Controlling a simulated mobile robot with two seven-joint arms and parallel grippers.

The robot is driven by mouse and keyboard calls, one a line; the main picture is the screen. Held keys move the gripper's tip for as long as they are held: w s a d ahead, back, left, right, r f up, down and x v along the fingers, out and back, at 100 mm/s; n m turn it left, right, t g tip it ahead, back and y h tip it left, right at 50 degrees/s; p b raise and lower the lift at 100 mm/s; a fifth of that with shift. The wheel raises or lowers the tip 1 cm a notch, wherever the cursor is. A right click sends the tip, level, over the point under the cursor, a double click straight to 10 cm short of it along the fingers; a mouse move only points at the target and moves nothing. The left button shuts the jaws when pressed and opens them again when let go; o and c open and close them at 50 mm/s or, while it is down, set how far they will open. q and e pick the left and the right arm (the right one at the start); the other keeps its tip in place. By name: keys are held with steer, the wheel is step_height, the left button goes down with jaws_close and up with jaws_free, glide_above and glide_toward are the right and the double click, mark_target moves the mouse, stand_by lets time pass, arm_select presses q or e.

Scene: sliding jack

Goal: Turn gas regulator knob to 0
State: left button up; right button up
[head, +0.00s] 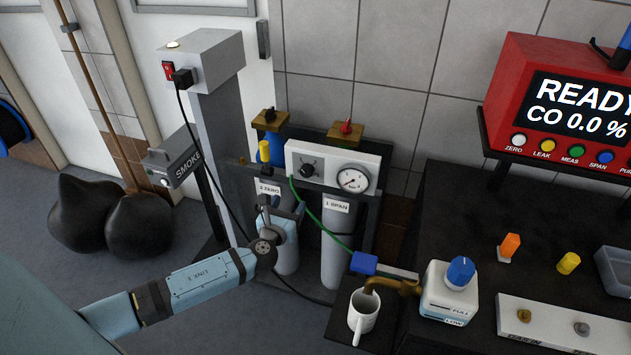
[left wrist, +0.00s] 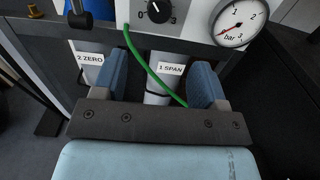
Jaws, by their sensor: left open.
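The gas regulator knob (head: 309,168) is a black round knob on a white panel (head: 335,162) above the cylinders. The left wrist view shows the knob (left wrist: 159,10) at the top edge, partly cut off, with 0 on its left and 3 on its right; its exact setting is hard to tell. A round bar gauge (head: 352,180) sits right of it; its red needle points lower left in the left wrist view (left wrist: 237,22). My left gripper (head: 282,207) is open and empty, below the panel in front of the cylinders. Its blue fingers (left wrist: 160,75) stand apart, not touching the knob.
Cylinders labelled ZERO (head: 284,245) and SPAN (head: 335,245) stand below the panel. A green hose (head: 325,228) hangs across them. A white mug (head: 363,318) and a white bottle (head: 449,292) are at the right. A grey column (head: 215,130) stands at the left.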

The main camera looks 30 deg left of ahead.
mark_target(305, 174)
arm_select(q)
steer(key=b+x, duration=0.1)
steer(key=x, duration=1.2)
steer(key=c, duration=0.9)
